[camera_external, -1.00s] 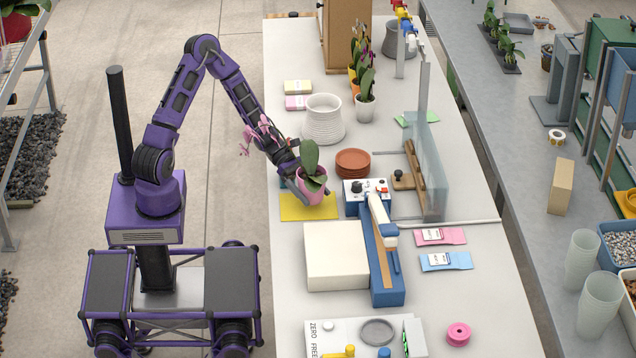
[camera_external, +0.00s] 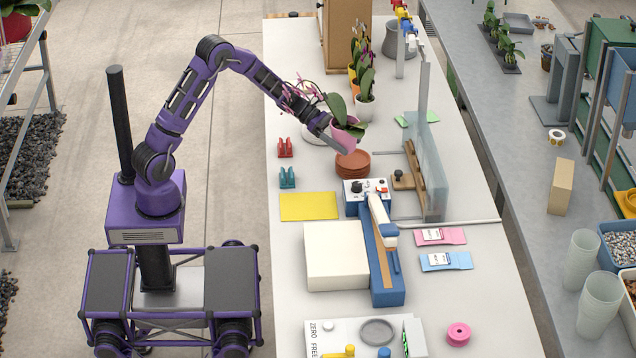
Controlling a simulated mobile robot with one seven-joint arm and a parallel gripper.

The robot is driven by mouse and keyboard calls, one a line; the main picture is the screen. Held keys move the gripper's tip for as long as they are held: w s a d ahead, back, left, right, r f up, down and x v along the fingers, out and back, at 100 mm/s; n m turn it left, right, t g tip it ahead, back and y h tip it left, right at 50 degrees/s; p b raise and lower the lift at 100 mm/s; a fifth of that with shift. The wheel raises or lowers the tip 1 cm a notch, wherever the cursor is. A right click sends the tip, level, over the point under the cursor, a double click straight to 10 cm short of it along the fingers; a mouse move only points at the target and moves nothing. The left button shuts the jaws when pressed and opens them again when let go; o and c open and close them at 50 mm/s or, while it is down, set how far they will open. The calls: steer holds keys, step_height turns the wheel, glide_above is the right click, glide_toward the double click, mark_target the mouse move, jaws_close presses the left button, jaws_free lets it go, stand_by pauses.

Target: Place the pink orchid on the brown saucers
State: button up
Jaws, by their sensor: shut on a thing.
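The pink orchid (camera_external: 345,138) is in a pink pot with broad green leaves, and its flower spray trails to the left along my arm. My gripper (camera_external: 334,136) is shut on the pot and holds it tilted in the air. The brown saucers (camera_external: 353,165) are a round stack on the white table, just below the pot in the picture. The pot's lower edge comes close to the stack's back rim; whether they touch I cannot tell.
A yellow mat (camera_external: 308,206) lies bare at the table's left edge. Red clips (camera_external: 285,148) and teal clips (camera_external: 287,178) stand left of the saucers. A blue sealing machine (camera_external: 383,260) is in front and a glass panel (camera_external: 435,170) to the right. A white ribbed pot (camera_external: 318,137) is mostly hidden behind my gripper.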

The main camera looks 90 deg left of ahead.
step_height(320, 180, up, 4)
glide_above(356, 156)
steer(key=shift+n, duration=0.3)
step_height(356, 156, down, 9)
steer(key=shift+d+f+b, duration=0.1)
steer(key=shift+b, duration=0.8)
steer(key=shift+f, duration=0.2)
steer(key=o, duration=1.5)
steer(key=shift+r, duration=0.1)
